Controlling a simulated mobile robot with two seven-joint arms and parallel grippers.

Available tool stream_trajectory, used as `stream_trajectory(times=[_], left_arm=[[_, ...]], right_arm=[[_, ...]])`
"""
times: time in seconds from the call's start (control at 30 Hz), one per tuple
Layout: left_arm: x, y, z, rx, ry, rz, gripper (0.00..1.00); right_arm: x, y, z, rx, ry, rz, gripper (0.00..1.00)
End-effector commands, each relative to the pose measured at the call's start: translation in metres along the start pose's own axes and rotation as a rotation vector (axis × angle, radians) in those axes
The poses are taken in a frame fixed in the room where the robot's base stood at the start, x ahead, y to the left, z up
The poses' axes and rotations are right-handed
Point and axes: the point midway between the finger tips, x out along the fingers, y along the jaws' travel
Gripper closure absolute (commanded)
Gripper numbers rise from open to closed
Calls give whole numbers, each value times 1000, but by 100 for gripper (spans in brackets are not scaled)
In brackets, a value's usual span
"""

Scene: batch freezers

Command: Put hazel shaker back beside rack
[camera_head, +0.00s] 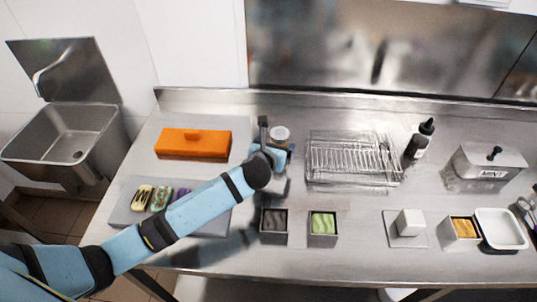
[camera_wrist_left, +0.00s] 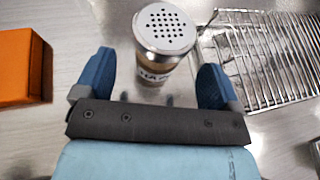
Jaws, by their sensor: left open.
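The hazel shaker (camera_head: 279,134) has a perforated metal lid and stands upright on the steel counter, just left of the wire rack (camera_head: 350,158). In the left wrist view the shaker (camera_wrist_left: 163,45) shows its lid and part of a label, and the rack (camera_wrist_left: 268,60) is to its right. My left gripper (camera_head: 274,146) is open at the shaker. In the left wrist view its blue fingers (camera_wrist_left: 155,80) are spread on either side of the shaker, with gaps visible. The shaker's lower part is partly hidden by the gripper. My right gripper is not in view.
An orange box (camera_head: 193,143) lies left of the shaker. A grey tray (camera_head: 128,214) with colored items is at front left. Small containers (camera_head: 323,225) stand in front. A dark bottle (camera_head: 420,139) and a MINT container (camera_head: 487,164) are right of the rack.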

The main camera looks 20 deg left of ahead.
Motion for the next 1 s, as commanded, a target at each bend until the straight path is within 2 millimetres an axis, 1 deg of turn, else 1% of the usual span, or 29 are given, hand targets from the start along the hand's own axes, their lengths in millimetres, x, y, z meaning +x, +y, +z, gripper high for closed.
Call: stream_trajectory(times=[0.03, 0.2, 0.3, 0.4, 0.57, 1.0], left_arm=[[-13, 0, -1, 1, 0, -2, 11], [-48, 0, -1, 2, 0, -1, 11], [-64, 0, -1, 1, 0, -1, 11], [-75, 0, 0, 1, 0, 0, 11], [-82, 0, 0, 0, 0, -1, 11], [-81, 0, 0, 0, 0, 0, 11]], right_arm=[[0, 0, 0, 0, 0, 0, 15], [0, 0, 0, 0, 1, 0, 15], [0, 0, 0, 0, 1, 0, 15], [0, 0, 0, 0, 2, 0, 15], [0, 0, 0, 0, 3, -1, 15], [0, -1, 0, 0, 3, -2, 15]])
